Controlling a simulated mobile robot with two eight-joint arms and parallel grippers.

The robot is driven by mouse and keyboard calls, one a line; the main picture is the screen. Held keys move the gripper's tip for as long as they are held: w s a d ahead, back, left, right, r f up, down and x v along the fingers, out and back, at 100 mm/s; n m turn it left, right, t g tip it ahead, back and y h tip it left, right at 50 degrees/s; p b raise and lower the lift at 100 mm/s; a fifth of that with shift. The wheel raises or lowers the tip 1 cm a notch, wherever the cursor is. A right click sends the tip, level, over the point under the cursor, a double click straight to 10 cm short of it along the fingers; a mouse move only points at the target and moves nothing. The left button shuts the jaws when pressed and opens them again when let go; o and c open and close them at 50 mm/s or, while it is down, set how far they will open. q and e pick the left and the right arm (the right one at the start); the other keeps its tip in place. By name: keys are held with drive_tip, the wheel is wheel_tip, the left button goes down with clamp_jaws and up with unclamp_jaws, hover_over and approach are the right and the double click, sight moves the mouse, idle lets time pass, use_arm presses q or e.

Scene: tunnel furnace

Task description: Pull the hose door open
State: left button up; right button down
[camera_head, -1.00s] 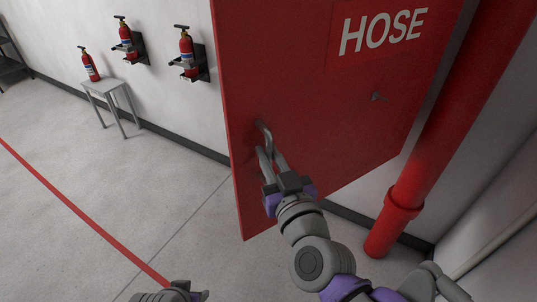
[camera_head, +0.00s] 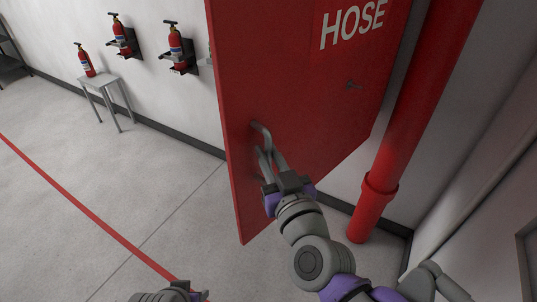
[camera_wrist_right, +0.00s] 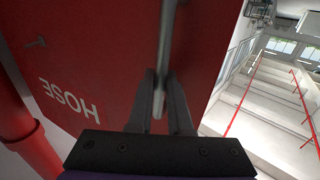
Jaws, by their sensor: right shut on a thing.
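The red door (camera_head: 300,110) with white HOSE lettering stands swung out at an angle from the wall, its free edge at the left. A grey bar handle (camera_head: 262,131) sits near that edge. My right gripper (camera_head: 267,158) is shut on the handle. In the right wrist view the handle (camera_wrist_right: 165,45) runs between the fingers of the right gripper (camera_wrist_right: 161,88), against the door face (camera_wrist_right: 100,60). Only a small part of my left gripper (camera_head: 190,293) shows at the bottom edge of the head view; its jaws cannot be made out.
A red pipe (camera_head: 410,115) stands right of the door. Fire extinguishers hang on the wall (camera_head: 176,45) at the left, and one stands on a small grey table (camera_head: 101,82). The floor (camera_head: 110,185) left of the door is clear, crossed by a red line.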

drive_tip(key=shift+s+d+r, duration=0.1)
drive_tip(key=shift+s+d, duration=0.05)
drive_tip(key=shift+d, duration=0.2)
drive_tip(key=c, duration=0.8)
unclamp_jaws()
drive_tip(key=shift+c, duration=0.2)
approach(263, 95)
drive_tip(key=x, duration=0.4)
drive_tip(key=shift+w+a, duration=0.1)
drive_tip(key=shift+w, duration=0.15)
